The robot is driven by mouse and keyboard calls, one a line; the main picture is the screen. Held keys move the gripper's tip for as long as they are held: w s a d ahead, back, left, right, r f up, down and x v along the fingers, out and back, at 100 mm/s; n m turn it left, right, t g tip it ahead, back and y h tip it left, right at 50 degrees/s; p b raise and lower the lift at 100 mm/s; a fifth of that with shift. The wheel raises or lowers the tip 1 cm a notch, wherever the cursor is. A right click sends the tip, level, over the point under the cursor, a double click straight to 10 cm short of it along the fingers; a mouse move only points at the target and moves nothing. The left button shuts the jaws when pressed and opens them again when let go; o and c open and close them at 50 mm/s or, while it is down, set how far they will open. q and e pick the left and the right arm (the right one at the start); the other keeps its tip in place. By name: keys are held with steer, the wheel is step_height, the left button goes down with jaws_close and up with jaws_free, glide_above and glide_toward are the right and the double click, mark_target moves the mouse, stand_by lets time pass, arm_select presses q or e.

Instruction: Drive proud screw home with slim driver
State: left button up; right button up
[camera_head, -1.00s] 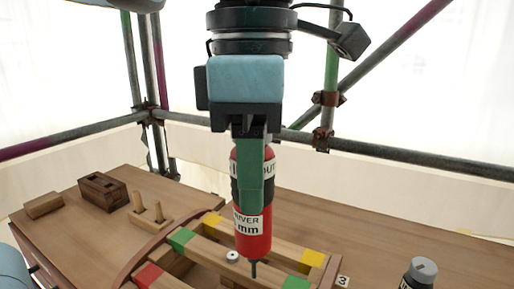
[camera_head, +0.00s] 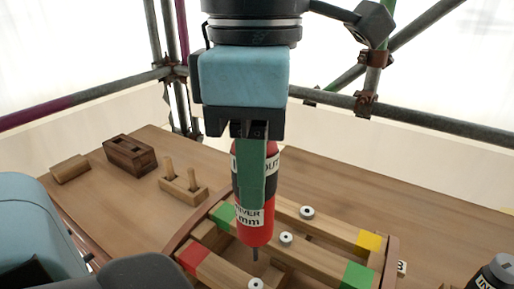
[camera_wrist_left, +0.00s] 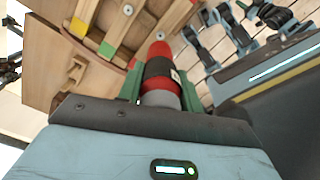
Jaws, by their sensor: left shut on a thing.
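My left gripper (camera_head: 257,195) is shut on a red and black driver (camera_head: 256,229), labelled "DRIVER" and "mm". It hangs upright, with its thin dark shaft (camera_head: 255,255) pointing down over the wooden frame. Silver round screw heads sit on the frame's bars: one on the yellow-ended bar (camera_head: 307,212), one on the green-ended bar (camera_head: 286,238), one on the red-ended bar (camera_head: 255,284). The shaft shows left of the green bar's screw; its tip's height is unclear. I cannot tell which screw stands proud. The driver also shows in the left wrist view (camera_wrist_left: 159,66). My right gripper is not seen.
A wooden block with two holes (camera_head: 130,153), a small block (camera_head: 70,168) and a two-peg stand (camera_head: 183,187) are at the bench's left. A dark labelled container (camera_head: 492,275) stands at lower right. Scaffold poles (camera_head: 440,124) run behind.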

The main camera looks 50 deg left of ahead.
mark_target(255, 228)
arm_select(q)
steer(key=shift+d+f, duration=0.1)
steer(key=shift+d, duration=0.05)
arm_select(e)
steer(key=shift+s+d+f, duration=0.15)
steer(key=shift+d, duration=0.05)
arm_select(q)
steer(key=shift+f, duration=0.1)
